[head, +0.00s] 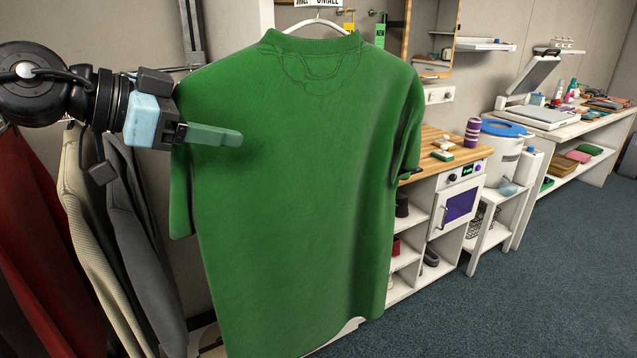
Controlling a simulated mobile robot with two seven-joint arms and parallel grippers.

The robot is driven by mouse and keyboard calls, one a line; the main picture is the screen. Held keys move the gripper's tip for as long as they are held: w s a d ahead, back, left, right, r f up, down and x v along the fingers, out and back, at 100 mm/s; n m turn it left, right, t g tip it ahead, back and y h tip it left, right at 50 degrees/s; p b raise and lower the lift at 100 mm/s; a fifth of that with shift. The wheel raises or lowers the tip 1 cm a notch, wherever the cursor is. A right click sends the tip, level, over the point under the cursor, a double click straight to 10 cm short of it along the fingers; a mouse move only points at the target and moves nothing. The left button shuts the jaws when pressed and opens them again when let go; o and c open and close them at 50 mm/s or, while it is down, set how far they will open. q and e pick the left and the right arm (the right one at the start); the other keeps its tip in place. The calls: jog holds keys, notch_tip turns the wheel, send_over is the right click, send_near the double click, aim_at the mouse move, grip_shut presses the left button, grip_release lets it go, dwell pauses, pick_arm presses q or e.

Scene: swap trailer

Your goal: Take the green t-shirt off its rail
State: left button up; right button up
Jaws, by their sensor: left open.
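The green t-shirt (300,190) hangs in the middle of the head view, its back towards me, on a white hanger (318,23) with a size label reading "SMALL" above it. The rail itself is out of the picture at the top. My left gripper (222,137) comes in from the left at the shirt's left shoulder and sleeve. It is open, with one finger in front of the green cloth; the other finger is mostly hidden. Whether it touches the cloth I cannot tell. My right gripper does not show.
Red, cream and grey garments (85,220) hang at the left, below my left arm. Behind the shirt at the right stand a wooden-topped play kitchen (455,160), a white bin with a blue lid (503,140) and a loaded white table (575,125). The blue carpet (520,300) is clear.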

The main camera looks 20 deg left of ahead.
pick_arm(q)
jog(key=c, duration=0.4)
grip_shut()
